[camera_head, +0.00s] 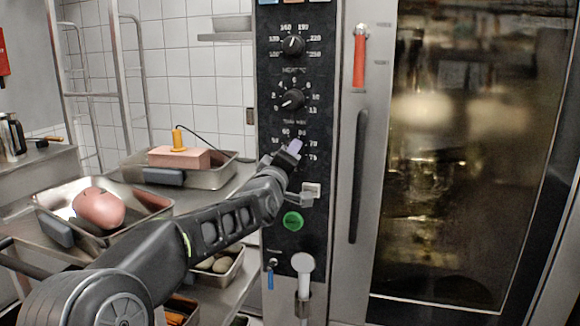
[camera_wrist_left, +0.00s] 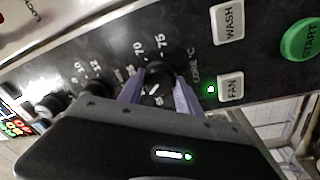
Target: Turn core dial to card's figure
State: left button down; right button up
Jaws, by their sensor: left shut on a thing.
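The core dial (camera_wrist_left: 157,82) is a black knob on the oven's dark control panel (camera_head: 277,205), with figures such as 70 and 75 printed around it. A short white pointer mark shows on it, but I cannot read its exact setting. My left gripper (camera_head: 293,150) reaches the panel from the left, and in the head view it hides most of the dial. In the left wrist view my left gripper (camera_wrist_left: 158,96) has its two purple fingers shut on opposite sides of the knob. I cannot make out a card with a figure. My right gripper is out of view.
Two other knobs, the upper one (camera_head: 292,46) and a timer knob (camera_head: 291,99), sit above. A green START button (camera_head: 293,221) and a FAN button (camera_wrist_left: 231,88) are close by. The oven's door handle (camera_head: 359,130) stands out at right. Trays (camera_head: 150,211) fill the left counter.

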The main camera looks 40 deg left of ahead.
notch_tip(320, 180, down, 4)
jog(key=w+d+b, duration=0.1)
jog(key=b, duration=0.2)
pick_arm(q)
jog(key=m+p, duration=0.1)
jog(key=m, duration=0.9)
jog(key=m+g+h+p, duration=0.1)
jog(key=m+p, duration=0.1)
jog(key=m, duration=0.8)
jog(key=r+m+h+p, duration=0.1)
jog(key=m+p, duration=0.1)
jog(key=m, duration=0.9)
jog(key=shift+a, duration=0.15)
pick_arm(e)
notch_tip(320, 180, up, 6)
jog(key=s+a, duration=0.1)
pick_arm(q)
jog(key=shift+f, duration=0.1)
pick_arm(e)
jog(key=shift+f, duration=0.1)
pick_arm(q)
jog(key=c, duration=0.9)
grip_release()
jog(key=shift+f+g, duration=0.1)
jog(key=shift+g, duration=0.2)
jog(key=shift+o, duration=0.2)
